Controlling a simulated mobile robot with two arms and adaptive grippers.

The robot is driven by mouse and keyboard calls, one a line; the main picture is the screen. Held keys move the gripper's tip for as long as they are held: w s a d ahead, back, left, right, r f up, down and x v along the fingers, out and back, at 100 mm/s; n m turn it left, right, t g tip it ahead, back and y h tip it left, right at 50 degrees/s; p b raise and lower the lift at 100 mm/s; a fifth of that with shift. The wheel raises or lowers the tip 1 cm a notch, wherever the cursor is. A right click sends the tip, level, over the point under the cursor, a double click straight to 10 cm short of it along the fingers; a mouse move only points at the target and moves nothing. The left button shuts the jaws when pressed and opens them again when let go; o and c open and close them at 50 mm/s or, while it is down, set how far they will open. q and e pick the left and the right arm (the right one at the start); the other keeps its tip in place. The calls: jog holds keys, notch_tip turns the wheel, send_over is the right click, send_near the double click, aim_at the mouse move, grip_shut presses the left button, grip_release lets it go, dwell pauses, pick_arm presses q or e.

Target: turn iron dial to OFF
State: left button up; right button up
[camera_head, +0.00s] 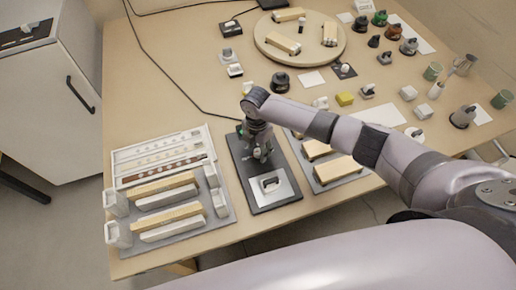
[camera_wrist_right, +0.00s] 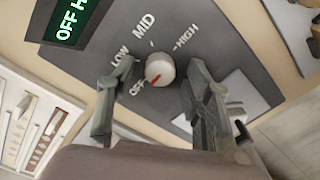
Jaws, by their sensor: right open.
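The iron dial (camera_wrist_right: 160,68) is a pale round knob with a red mark on a dark grey panel (camera_wrist_right: 225,35). The labels LOW, MID, HIGH and OFF surround it; the red mark points down-left, towards the OFF label (camera_wrist_right: 137,89). A dark display (camera_wrist_right: 72,20) on the panel shows green-white letters beginning "OFF". My right gripper (camera_wrist_right: 160,88) is open, with one finger on each side of the dial; contact cannot be told. In the head view the right gripper (camera_head: 262,153) hangs over the dark panel (camera_head: 247,177) and hides the dial. My left gripper is not in view.
A metal plate with a handle-like piece (camera_head: 270,187) sits on the panel's near end. A grey tray with wooden and grey bars (camera_head: 232,216) is to the left. Another tray with wooden blocks (camera_head: 321,186) is close on the right. A round wooden board (camera_head: 268,40) stands behind.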

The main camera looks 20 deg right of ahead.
aim_at(258, 151)
notch_tip(258, 151, up, 11)
jog(key=shift+w+r, duration=0.15)
dwell(0.7)
